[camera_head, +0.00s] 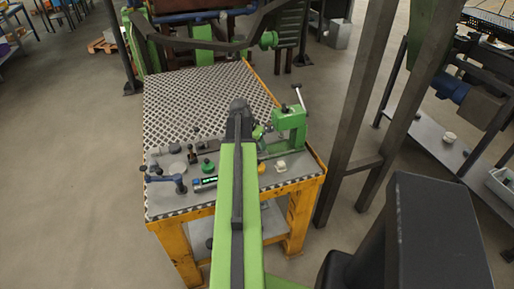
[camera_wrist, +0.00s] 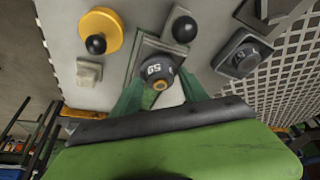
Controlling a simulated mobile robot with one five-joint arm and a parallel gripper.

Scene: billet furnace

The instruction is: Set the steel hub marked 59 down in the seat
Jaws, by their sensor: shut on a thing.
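In the wrist view my gripper (camera_wrist: 160,88) has its two green fingers closed on the dark round steel hub (camera_wrist: 155,66), whose white 59 reads upside down. A grey square block with a dark border (camera_wrist: 146,47) shows directly behind the hub; it may be the seat, but the hub covers its middle. I cannot tell whether the hub touches it or is above it. In the head view my green arm reaches over the worktable (camera_head: 200,100) and hides the hub and the fingertips.
In the wrist view, a yellow disc (camera_wrist: 88,33) with a black knob, a black-knobbed grey block (camera_wrist: 183,30), another square block with a dark marked part (camera_wrist: 243,56) and a pale block (camera_wrist: 88,73) stand close around. In the head view a green press (camera_head: 290,122) stands right of my arm.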

